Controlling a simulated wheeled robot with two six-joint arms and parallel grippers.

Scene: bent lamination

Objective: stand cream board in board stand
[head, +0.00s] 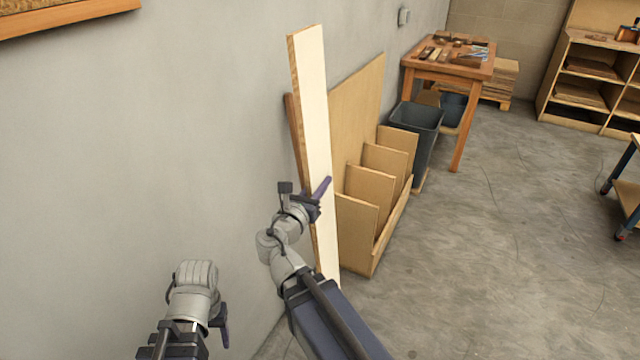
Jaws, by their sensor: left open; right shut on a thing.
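The cream board (312,95) is long and narrow and stands nearly upright, tilted slightly. Its lower end runs down behind my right arm, so its foot is partly hidden. My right gripper (319,195) is shut on the cream board at about its lower middle. The board stand (394,226) is plywood, with a tall back panel and several upright dividers, against the wall. In the picture the board overlaps the stand's near left end; I cannot tell if they touch. My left gripper (222,324) is open and empty, low at the left, apart from the board.
A brown board (293,125) shows behind the cream board by the wall. A dark grey bin (418,130) stands beyond the stand, and a wooden table (450,66) with tools beyond that. Shelves (592,85) and a cart (628,185) are at the right. The concrete floor (500,260) is clear.

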